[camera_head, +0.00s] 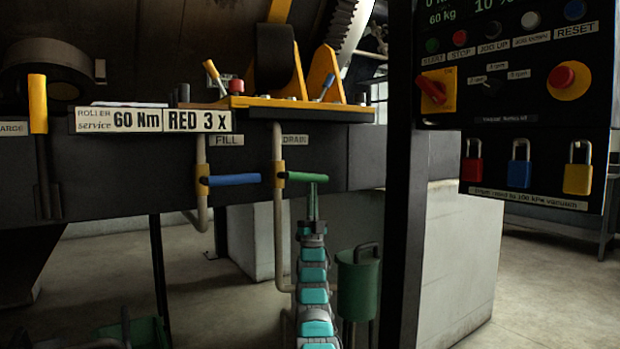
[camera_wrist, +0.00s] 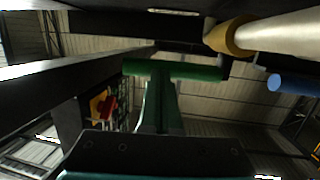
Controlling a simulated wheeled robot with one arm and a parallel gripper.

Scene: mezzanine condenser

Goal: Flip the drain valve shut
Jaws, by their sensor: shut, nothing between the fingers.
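The green drain valve handle (camera_head: 305,177) sticks out level to the right from its yellow valve body (camera_head: 279,172) on the pipe under the DRAIN label (camera_head: 295,140). The handle lies across the vertical pipe. My gripper (camera_head: 313,187) comes up from below, its fingers shut and empty, close under the handle's outer end. In the wrist view the green handle (camera_wrist: 196,72) crosses the tips of my gripper (camera_wrist: 160,76); whether they touch I cannot tell.
The blue FILL handle (camera_head: 234,180) points right, just left of the drain valve, and also shows in the wrist view (camera_wrist: 292,85). A green canister (camera_head: 358,285) stands right of my arm. A dark post (camera_head: 405,180) and a control panel (camera_head: 515,65) are farther right.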

